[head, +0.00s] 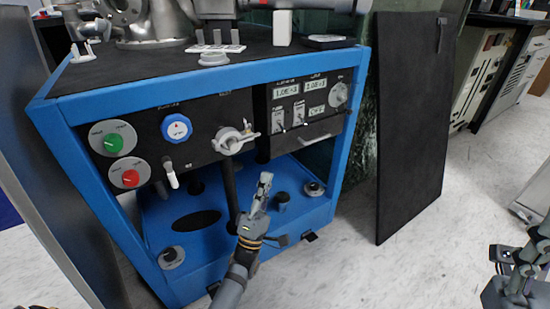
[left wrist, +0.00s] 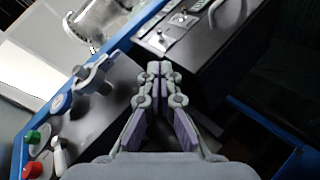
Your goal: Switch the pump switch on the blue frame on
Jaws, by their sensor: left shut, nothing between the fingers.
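The blue frame (head: 205,70) carries a black front panel. A white-tipped lever switch (head: 171,176) hangs from the panel below a round blue dial; a white lever shows at the lower left in the left wrist view (left wrist: 58,155). Two small toggles (head: 278,120) sit on the right-hand panel under the displays. The labels are too small to read, so I cannot tell which is the pump switch. My left gripper (head: 264,181) is shut and empty in front of the frame's open lower bay, right of the lever. My right gripper (head: 512,262) is partly in view at the right edge.
Green (head: 112,138) and red (head: 130,179) knobs are at the panel's left. A metal valve handle (head: 236,138) juts out at the panel's middle, above my left gripper. A dark board (head: 412,120) stands right of the frame. Open floor (head: 380,275) lies at the front right.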

